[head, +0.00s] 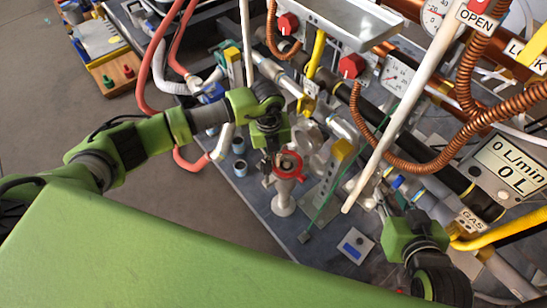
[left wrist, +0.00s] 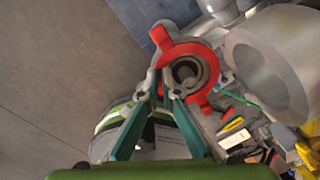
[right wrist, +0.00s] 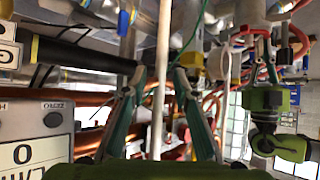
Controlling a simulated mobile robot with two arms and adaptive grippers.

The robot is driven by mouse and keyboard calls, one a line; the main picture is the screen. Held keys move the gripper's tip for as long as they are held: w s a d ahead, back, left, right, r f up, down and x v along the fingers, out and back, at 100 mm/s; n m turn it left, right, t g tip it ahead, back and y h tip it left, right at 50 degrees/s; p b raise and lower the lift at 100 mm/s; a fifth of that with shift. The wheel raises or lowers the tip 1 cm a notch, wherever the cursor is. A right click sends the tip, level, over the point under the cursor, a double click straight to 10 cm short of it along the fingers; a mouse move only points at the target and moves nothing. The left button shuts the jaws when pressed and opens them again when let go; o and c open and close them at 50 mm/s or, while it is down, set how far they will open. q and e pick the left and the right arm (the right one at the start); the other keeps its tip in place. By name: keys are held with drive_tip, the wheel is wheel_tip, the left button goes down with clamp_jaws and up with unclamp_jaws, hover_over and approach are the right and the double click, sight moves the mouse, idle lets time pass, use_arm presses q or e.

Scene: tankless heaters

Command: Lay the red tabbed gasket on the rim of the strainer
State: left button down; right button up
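The red tabbed gasket (head: 287,165) lies at the top of the upright strainer (head: 284,200) in the head view. In the left wrist view the red ring (left wrist: 207,57) surrounds a round metal opening (left wrist: 187,72), with tabs at upper left and lower right. Whether it sits flat on the rim cannot be told.
A long white pole (head: 398,105) slants down between the two arms and crosses the right wrist view (right wrist: 160,70) between the fingers. Copper coils (head: 440,158), gauges and pipes crowd the right side. A flow meter (head: 510,165) is at far right.

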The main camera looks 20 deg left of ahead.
use_arm(q)
drive_tip(key=shift+f, duration=0.3)
drive_tip(key=c, duration=2.2)
unclamp_jaws()
use_arm(e)
drive_tip(key=shift+w+a+r+t, duration=0.3)
drive_tip(key=shift+w+r+t, duration=0.4)
drive_tip(key=shift+r, duration=0.25)
use_arm(q)
drive_tip(key=shift+r, duration=0.1)
use_arm(e)
drive_tip(key=shift+w, duration=0.1)
use_arm(q)
drive_tip(key=r, duration=1.2)
drive_tip(key=shift+s+a, duration=0.15)
drive_tip(key=shift+a, duration=0.2)
drive_tip(key=shift+f, duration=0.1)
